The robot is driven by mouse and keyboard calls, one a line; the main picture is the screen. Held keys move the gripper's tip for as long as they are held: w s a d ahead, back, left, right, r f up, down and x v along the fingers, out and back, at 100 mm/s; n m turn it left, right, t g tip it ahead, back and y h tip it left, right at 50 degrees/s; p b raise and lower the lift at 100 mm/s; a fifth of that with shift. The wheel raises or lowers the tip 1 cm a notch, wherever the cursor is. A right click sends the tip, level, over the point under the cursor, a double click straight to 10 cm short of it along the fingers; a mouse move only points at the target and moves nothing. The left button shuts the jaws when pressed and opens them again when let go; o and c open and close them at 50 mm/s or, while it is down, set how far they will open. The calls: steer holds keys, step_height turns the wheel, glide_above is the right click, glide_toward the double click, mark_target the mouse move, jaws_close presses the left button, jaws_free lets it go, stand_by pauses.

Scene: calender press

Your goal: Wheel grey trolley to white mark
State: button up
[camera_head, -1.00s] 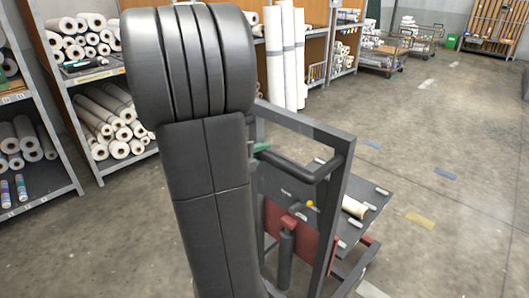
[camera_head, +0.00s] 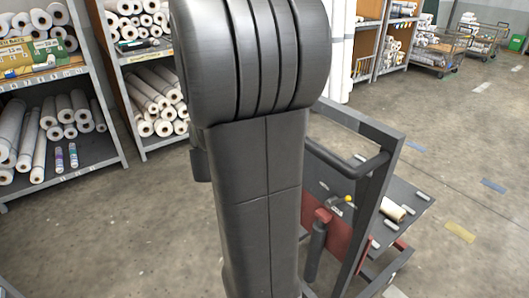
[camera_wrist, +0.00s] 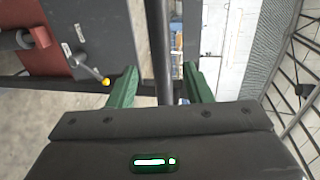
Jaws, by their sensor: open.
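The grey trolley (camera_head: 383,190) stands right of my arm in the head view, with an upright frame and a crossbar handle (camera_head: 345,168). Its dark deck carries a pale roll (camera_head: 393,210), and a red panel (camera_head: 338,240) sits below. In the wrist view, my gripper (camera_wrist: 162,67) is open, its two green fingers apart. A dark bar (camera_wrist: 158,45) runs between them with a gap on each side. The yellow-tipped lever (camera_wrist: 104,81) is left of the fingers. My arm hides the gripper in the head view. A whitish floor mark (camera_head: 394,292) lies at the bottom edge.
Shelves of rolls (camera_head: 150,95) stand at the back left. Wire carts (camera_head: 438,55) are at the back right. Blue (camera_head: 493,186), yellow (camera_head: 459,232) and another white mark (camera_head: 482,87) lie on open floor to the right.

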steer(key=v, duration=0.7)
steer(key=shift+w+d, duration=0.1)
steer(key=x, duration=1.3)
steer(key=shift+w+d+f, duration=0.15)
steer(key=shift+d, duration=0.2)
steer(key=shift+w, duration=0.1)
steer(key=shift+a, duration=0.1)
steer(key=v, duration=1.4)
steer(key=r+x, duration=0.1)
steer(key=x, duration=1.7)
steer(key=shift+p, duration=0.35)
